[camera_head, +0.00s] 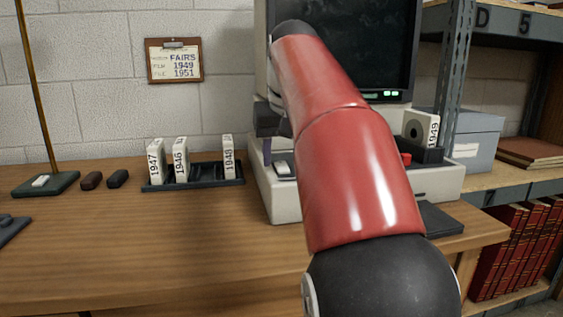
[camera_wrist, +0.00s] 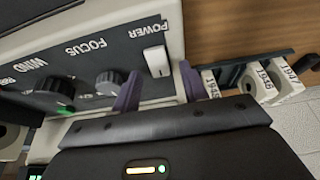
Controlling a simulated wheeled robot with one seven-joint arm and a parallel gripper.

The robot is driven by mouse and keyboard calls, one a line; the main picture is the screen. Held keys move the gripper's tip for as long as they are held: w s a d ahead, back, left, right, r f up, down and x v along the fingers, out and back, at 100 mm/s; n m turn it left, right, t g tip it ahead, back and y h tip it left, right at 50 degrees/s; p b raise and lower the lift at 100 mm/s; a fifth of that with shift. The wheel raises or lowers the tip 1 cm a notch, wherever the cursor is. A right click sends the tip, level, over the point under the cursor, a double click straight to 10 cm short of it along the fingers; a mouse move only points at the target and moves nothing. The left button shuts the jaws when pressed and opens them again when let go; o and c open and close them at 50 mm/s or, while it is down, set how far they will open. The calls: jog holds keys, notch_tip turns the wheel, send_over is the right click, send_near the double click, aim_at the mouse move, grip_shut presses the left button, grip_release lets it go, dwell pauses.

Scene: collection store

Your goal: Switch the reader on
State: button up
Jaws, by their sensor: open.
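The reader has a dark screen (camera_head: 385,45) above a cream base (camera_head: 285,205). Small green lights show at the screen's lower right. In the wrist view its grey control panel (camera_wrist: 125,65) carries the labels POWER, FOCUS and WIND. The white power switch (camera_wrist: 156,61) sits by the POWER label, and shows in the head view (camera_head: 283,168) at the base's left. My gripper (camera_wrist: 160,78) is open, its purple fingers spread around the line to the switch, with nothing between them. Whether they touch the panel cannot be told. My red arm hides the reader's middle in the head view.
A dark rack (camera_head: 205,183) left of the reader holds white boxes marked 1947, 1946 and 1948. A 1949 box (camera_head: 433,130) stands at the reader's right. A clipboard (camera_head: 174,60) hangs on the wall. The front left of the desk (camera_head: 150,250) is clear.

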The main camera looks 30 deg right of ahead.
jog(key=shift+w+f, duration=0.15)
jog(key=shift+f, duration=0.2)
grip_shut()
jog(key=shift+r+p, duration=0.3)
jog(key=shift+p, duration=0.5)
jog(key=g+p, duration=0.1)
jog(key=p, duration=0.2)
jog(key=shift+w+d+r, duration=0.1)
jog(key=shift+w+r, duration=0.05)
jog(key=shift+r, duration=0.05)
jog(key=g+p, duration=0.1)
jog(key=p, duration=0.3)
jog(key=shift+w+f+y+p, duration=0.1)
jog(key=shift+w+y+p, duration=0.1)
jog(key=shift+y+p, duration=0.15)
jog(key=shift+f+g+p, duration=0.35)
jog(key=shift+g+p, duration=0.15)
jog(key=shift+p, duration=0.15)
